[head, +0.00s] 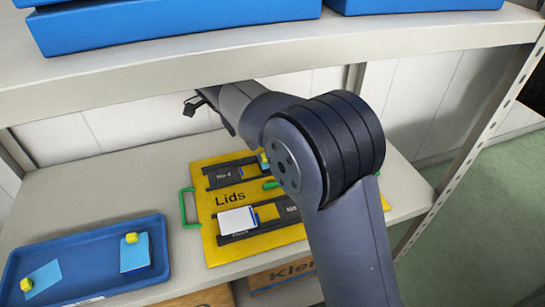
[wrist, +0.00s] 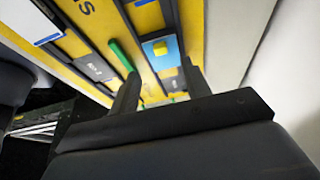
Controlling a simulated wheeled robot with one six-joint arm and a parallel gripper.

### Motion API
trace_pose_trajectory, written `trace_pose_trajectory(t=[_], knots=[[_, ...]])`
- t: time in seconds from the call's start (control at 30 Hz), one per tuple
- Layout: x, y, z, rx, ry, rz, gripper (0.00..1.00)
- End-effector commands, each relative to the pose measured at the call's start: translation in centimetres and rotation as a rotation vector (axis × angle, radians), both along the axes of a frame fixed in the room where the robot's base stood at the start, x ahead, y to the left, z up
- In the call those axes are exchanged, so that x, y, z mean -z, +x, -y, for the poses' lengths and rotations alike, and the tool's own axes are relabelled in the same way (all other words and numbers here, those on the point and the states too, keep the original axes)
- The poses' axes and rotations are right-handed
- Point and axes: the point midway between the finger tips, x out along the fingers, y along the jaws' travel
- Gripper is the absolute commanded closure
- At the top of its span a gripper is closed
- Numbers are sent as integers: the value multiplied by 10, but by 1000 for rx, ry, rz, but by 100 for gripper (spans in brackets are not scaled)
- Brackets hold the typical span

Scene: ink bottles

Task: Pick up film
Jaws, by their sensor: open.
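A light-blue film with a yellow knob (wrist: 165,51) lies in a dark slot of the yellow board. In the wrist view it shows beyond and between my fingertips. Its yellow knob (head: 263,160) also shows in the head view, partly hidden by my arm. My gripper (wrist: 160,80) is open with nothing between its fingers; how far it is from the film is hard to tell. In the head view my gripper (head: 192,104) is at the back of the shelf, above the board. Two more blue pieces with yellow knobs, (head: 135,254) and (head: 42,277), lie in the blue tray.
The yellow board (head: 228,185) marked "Lids" has dark slots and green handles (head: 188,208). A white card (head: 237,220) lies in its front slot. The blue tray (head: 90,242) is at the left. An upper shelf (head: 200,70) with blue bins hangs overhead. A post (head: 485,130) stands right.

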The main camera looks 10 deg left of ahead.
Motion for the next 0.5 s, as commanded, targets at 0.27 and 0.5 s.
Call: trace_pose_trajectory(t=[0.27, 0.5], knots=[[29, 5, 11, 1, 0, 0, 55], [63, 11, 22, 1, -1, -2, 55]])
